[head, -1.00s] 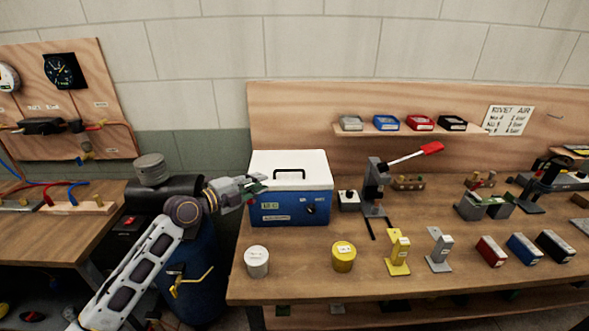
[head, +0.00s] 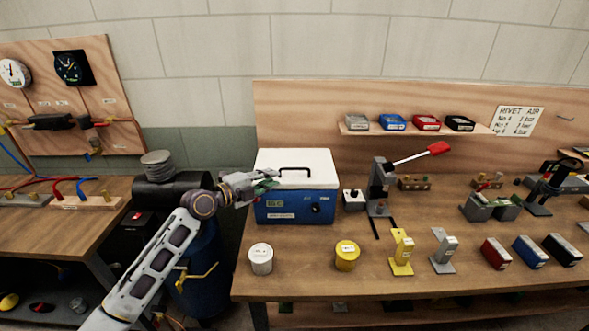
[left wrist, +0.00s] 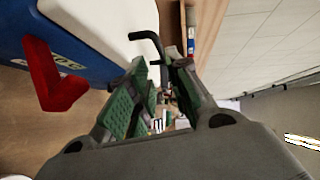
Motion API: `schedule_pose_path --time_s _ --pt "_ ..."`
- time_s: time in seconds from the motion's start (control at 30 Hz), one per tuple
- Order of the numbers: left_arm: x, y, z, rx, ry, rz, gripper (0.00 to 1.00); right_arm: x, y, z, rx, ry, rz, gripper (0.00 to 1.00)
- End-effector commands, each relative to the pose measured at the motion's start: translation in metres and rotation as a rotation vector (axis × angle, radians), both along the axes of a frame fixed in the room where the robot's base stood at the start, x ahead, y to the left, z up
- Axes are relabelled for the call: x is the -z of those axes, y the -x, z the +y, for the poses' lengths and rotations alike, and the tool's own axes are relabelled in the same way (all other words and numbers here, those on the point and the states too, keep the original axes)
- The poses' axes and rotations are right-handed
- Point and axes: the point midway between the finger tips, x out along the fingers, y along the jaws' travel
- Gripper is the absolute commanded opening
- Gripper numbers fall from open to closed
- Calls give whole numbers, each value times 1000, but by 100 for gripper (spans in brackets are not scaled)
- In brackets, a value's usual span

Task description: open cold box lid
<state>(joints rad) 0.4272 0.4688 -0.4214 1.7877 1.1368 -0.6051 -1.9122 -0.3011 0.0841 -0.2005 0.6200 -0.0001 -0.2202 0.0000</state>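The cold box is blue (head: 296,207) with a white lid (head: 312,160), and stands at the left end of the workbench. The lid lies shut on it. A black bar handle (head: 295,169) rises from the lid; it also shows in the left wrist view (left wrist: 147,36). My left gripper (head: 270,181) is at the lid's left front, close to the handle's left end. In the left wrist view its green-padded fingers (left wrist: 160,78) are apart, with the handle just beyond the tips. I cannot tell if they touch it. My right gripper is not in view.
A white tin (head: 261,259) and a yellow tin (head: 347,256) stand in front of the box. A lever press (head: 380,188) with a red grip stands to its right. A red angled piece (left wrist: 50,78) shows beside the box's blue side.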

Motion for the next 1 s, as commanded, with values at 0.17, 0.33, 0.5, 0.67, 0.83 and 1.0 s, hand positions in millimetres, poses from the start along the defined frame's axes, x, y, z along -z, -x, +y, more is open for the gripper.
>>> schedule_pose_path --time_s 0.17,0.33,0.5,0.67,0.83,1.0 --pt "0 -11 -12 0 3 0 19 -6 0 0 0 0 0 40" --pt "3 -21 -23 2 2 1 19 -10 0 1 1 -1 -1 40" --pt "5 -33 -33 0 3 0 19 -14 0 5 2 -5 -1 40" --pt "7 -42 -44 2 2 0 19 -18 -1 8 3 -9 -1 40" --pt "10 -52 -54 1 2 1 19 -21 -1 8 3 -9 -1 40" --pt "11 -62 -64 1 2 0 19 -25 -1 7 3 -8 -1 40"
